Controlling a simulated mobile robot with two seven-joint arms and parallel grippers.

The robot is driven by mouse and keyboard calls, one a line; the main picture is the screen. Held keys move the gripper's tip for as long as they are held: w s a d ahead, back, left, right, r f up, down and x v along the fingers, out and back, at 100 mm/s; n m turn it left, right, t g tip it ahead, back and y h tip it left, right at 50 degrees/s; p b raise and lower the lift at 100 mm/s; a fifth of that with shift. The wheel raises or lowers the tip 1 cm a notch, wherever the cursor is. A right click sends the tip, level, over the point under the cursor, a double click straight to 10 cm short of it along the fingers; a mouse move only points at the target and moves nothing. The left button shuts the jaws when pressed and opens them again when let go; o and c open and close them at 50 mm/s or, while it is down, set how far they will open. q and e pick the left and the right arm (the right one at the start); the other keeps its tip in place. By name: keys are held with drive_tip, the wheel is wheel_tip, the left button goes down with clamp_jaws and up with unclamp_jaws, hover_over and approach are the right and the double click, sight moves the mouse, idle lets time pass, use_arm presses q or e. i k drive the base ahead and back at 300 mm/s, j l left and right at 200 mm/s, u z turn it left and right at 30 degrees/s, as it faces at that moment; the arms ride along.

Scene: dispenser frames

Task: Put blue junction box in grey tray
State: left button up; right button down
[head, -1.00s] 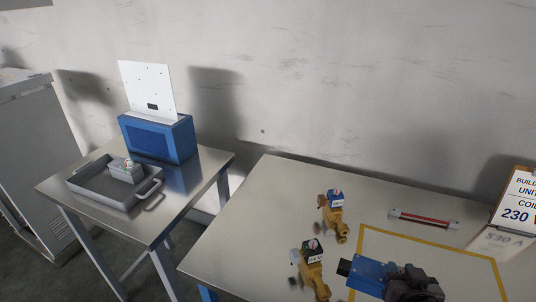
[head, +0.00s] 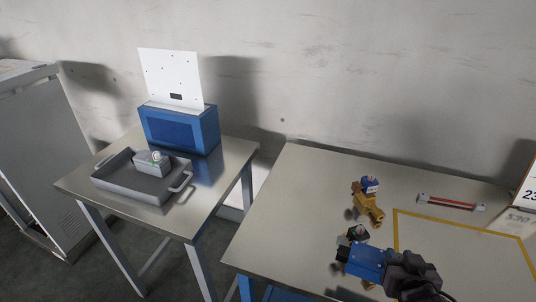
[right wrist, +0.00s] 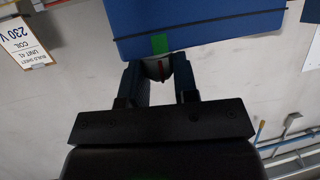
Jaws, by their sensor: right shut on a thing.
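The blue junction box (head: 365,262) is held in my right gripper (head: 396,270) over the front of the right-hand table, partly covering a brass valve. In the right wrist view the blue box (right wrist: 200,22) lies at the fingertips of the right gripper (right wrist: 160,68), with a green patch on its near edge. The grey tray (head: 128,192) stands on the metal table at the left, well apart from the box. It holds a grey box (head: 150,168) with a round fitting on top. My left gripper is not in view.
A blue case with a white panel (head: 178,128) stands behind the tray. On the right table (head: 290,210) are a brass valve with a blue top (head: 367,205), a red-and-white bar (head: 452,203) and yellow tape marking. A gap separates the two tables.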

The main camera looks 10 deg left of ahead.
sight(142, 186)
drive_tip(key=j+z, duration=0.15)
drive_tip(key=j, duration=1)
drive_tip(key=k+j+z, duration=0.1)
drive_tip(key=j, duration=1)
drive_tip(key=j+z, duration=0.1)
drive_tip(key=j, duration=1.05)
drive_tip(key=k+j+z, duration=0.1)
drive_tip(key=j, duration=1)
